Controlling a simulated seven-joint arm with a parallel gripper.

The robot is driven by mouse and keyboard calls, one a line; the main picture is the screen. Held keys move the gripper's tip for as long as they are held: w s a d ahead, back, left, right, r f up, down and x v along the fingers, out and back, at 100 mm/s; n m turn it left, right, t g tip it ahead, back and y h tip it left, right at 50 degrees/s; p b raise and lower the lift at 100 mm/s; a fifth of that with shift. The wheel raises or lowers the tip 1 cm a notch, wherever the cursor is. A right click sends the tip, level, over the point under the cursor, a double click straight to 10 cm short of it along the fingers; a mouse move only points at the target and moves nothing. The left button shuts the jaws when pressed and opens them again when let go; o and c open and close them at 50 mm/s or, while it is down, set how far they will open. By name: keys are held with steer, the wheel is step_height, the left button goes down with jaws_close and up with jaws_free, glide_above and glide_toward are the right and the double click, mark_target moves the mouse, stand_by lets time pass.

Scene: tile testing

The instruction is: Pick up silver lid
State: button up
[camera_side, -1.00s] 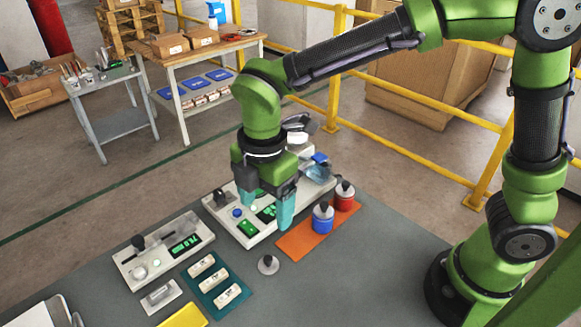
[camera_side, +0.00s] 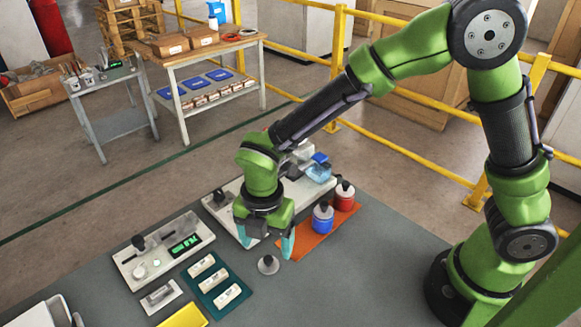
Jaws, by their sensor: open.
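The silver lid (camera_side: 269,265) is a small grey disc with a dark knob on top. It lies flat on the dark grey table, between the teal mat and the orange mat. My gripper (camera_side: 266,244) is open, with its teal fingers pointing down and apart and nothing seen between them. In the picture it is just above and behind the lid. The exact height above the table is hard to tell. The lid is in full view.
An orange mat (camera_side: 297,246) with a blue jar (camera_side: 323,219) and a red jar (camera_side: 344,196) lies to the right. A teal mat (camera_side: 213,300) with several white blocks and a white instrument (camera_side: 190,262) are to the left. The table is clear in front of the lid.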

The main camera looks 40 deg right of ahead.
mark_target(268, 258)
step_height(268, 258, down, 5)
steer(key=shift+s+f, duration=0.1)
steer(key=shift+f, duration=0.1)
steer(key=c, duration=1.1)
steer(key=shift+r, duration=0.1)
